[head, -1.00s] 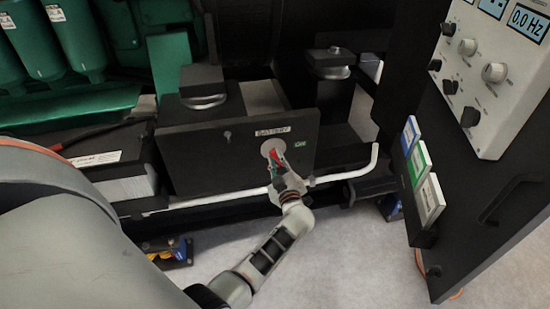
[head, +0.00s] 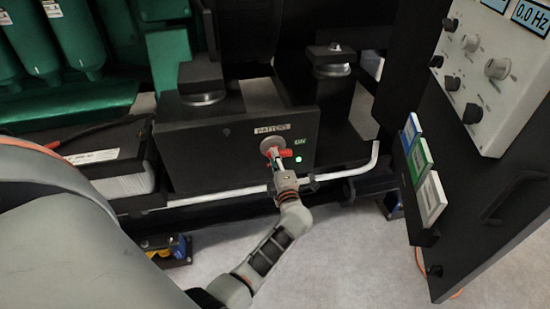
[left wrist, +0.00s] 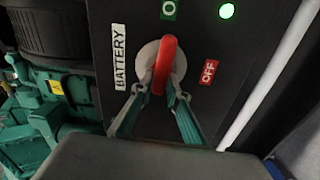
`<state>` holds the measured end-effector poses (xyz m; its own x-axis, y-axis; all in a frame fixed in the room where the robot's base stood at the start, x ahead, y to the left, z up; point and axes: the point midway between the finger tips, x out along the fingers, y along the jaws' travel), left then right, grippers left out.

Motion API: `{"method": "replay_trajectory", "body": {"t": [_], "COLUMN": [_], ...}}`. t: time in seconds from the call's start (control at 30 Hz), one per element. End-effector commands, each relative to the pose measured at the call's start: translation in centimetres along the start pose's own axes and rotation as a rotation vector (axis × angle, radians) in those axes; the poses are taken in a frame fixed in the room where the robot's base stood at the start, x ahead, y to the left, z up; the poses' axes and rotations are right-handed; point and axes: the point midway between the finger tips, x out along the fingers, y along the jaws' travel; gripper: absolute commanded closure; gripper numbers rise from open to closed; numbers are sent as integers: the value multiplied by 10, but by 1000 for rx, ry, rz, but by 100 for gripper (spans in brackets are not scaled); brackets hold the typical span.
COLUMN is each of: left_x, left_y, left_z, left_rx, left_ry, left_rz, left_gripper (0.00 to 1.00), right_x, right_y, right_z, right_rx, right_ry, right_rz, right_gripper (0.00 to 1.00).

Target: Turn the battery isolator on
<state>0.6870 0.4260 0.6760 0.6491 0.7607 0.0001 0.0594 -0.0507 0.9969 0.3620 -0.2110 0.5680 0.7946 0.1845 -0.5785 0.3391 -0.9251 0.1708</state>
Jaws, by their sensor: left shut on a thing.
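The battery isolator is a round grey disc (head: 272,145) with a red handle (head: 286,153) on the front of a black box under a BATTERY label (head: 272,130). The handle lies roughly level in the head view, in line with the ON side. In the left wrist view the red handle (left wrist: 163,65) points toward the green label (left wrist: 168,9), and the OFF label (left wrist: 208,72) is to its right. A green lamp (head: 299,159) is lit on the box. My left gripper (left wrist: 160,92) is shut on the handle, one finger on each side. My right gripper is out of view.
A white rail (head: 345,173) runs just below the box. A dark panel with knobs (head: 490,75) and a door handle (head: 515,197) stands at right. The pale floor in front is open.

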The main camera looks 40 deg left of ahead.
Motion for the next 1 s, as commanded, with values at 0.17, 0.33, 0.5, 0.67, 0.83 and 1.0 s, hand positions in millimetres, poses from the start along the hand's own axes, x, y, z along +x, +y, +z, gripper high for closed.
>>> {"method": "replay_trajectory", "body": {"t": [0.17,0.33,0.5,0.67,0.83,1.0], "left_x": [-1,-1,-1,-1,-1,0], "left_y": [-3,-2,-2,-2,-2,-2], "left_z": [1,1,1,1,1,0], "left_rx": [-60,-88,-96,-96,-96,-94], "left_ry": [-1,-2,-1,-1,-1,-1], "left_rz": [-3,-3,-3,-3,-3,-2], "left_gripper": [100,100,100,100,68,68], "right_x": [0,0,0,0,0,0], "right_y": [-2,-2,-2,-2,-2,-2], "right_z": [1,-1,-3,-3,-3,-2], "right_rx": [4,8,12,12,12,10], "right_ry": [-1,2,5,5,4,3], "right_rz": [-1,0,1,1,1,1], "right_gripper": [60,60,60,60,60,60]}}
